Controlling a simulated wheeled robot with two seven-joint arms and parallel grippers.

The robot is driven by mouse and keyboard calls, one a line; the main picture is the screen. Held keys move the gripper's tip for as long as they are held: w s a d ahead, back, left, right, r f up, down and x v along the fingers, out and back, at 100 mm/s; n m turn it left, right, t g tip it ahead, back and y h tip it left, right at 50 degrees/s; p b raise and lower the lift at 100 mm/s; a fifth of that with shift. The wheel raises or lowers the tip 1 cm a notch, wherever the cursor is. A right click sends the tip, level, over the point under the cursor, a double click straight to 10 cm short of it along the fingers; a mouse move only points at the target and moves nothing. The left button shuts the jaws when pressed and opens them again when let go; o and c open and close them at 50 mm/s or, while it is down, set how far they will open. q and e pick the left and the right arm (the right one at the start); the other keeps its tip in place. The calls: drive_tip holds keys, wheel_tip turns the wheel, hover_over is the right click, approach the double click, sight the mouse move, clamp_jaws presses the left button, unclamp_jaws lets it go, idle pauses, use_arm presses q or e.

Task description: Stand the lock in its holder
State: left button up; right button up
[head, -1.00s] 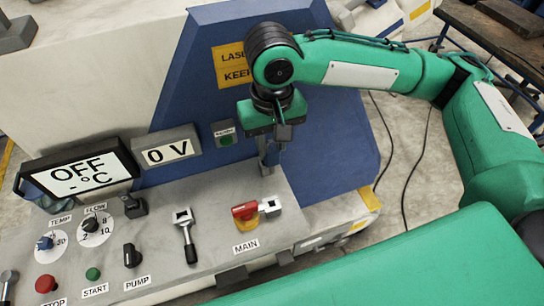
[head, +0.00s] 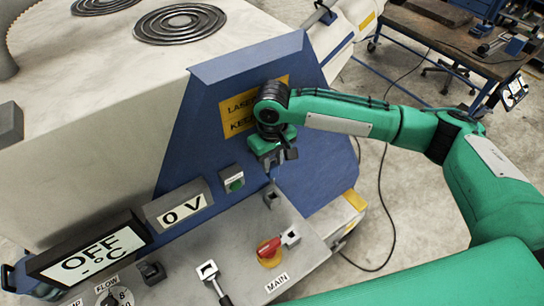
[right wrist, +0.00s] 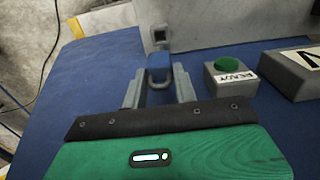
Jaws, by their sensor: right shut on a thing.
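The lock (right wrist: 160,61), with a blue body and a grey shackle, sits between the two grey fingers of my right gripper (right wrist: 159,88) in the right wrist view. The right gripper (head: 268,163) is shut on it. In the head view the lock is mostly hidden by the gripper and too small to make out. A small grey square holder (head: 271,197) stands on the console below the gripper, with a gap between them. The holder also shows in the right wrist view (right wrist: 161,36), beyond the lock and apart from it. My left gripper is out of view.
The blue upright panel (head: 225,150) with a yellow laser sign is close behind the gripper. A green-button box (head: 233,181), a 0 V display (head: 183,209) and a red MAIN switch (head: 269,249) stand around the holder.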

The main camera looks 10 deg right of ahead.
sight(273, 173)
drive_tip(key=shift+s, duration=0.1)
drive_tip(key=shift+r+p, duration=0.15)
drive_tip(key=shift+p, duration=0.45)
drive_tip(key=shift+f, duration=0.3)
wheel_tip(273, 173, down, 3)
drive_tip(key=shift+r+b, duration=0.15)
drive_tip(key=shift+b, duration=0.2)
use_arm(q)
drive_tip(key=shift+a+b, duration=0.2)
drive_tip(key=shift+b, duration=0.1)
use_arm(e)
drive_tip(key=shift+f, duration=1.35)
use_arm(q)
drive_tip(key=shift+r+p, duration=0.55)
drive_tip(key=shift+p, duration=0.05)
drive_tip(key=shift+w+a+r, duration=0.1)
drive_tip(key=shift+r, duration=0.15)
